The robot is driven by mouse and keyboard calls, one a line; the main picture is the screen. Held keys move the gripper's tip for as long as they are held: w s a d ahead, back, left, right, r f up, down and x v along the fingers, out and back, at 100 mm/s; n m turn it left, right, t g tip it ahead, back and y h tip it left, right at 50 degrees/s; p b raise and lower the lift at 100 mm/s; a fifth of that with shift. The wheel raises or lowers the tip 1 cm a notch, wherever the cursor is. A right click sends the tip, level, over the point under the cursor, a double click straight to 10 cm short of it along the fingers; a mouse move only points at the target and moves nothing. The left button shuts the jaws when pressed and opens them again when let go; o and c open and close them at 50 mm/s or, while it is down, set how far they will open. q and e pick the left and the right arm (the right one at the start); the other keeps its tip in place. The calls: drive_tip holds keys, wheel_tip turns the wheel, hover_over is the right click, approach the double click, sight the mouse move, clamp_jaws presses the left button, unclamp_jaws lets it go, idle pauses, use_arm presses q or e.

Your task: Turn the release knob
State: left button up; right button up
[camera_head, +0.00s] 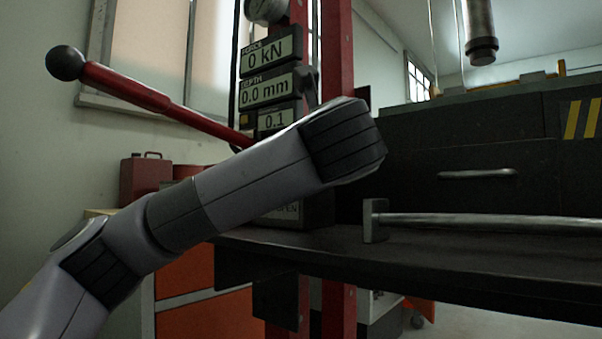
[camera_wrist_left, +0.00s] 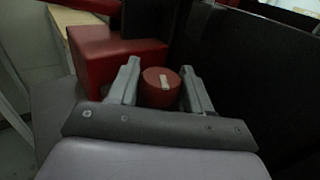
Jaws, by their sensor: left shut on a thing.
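The release knob (camera_wrist_left: 161,96) is a round red knob with a pale mark on its face, in the wrist view. My left gripper (camera_wrist_left: 160,72) has one finger on each side of it and is shut on it. A red block (camera_wrist_left: 108,58) is just behind and to the left of the knob. In the head view my left arm crosses in front of the press; its gripper and the knob are hidden there. My right gripper is in neither view.
The press has a red upright (camera_head: 338,55), displays (camera_head: 271,54) reading 0 kN and 0.0 mm, and a red lever (camera_head: 140,92) with a black ball rising left. A metal bar (camera_head: 480,221) lies over the dark bench (camera_head: 440,265) at right. A red canister (camera_head: 146,180) stands at left.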

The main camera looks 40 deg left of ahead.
use_arm(q)
drive_tip(key=shift+n+g+y+b, duration=0.35)
drive_tip(key=shift+n+g+y, duration=1.15)
drive_tip(key=shift+g, duration=0.6)
drive_tip(key=shift+n+g+y, duration=0.7)
drive_tip(key=shift+n+g, duration=0.6)
drive_tip(key=shift+g, duration=0.4)
drive_tip(key=shift+f+n+g, duration=0.1)
drive_tip(key=shift+n+g, duration=0.2)
drive_tip(key=shift+g, duration=0.2)
drive_tip(key=o, duration=1)
drive_tip(key=shift+c, duration=0.2)
drive_tip(key=shift+v, duration=3.6)
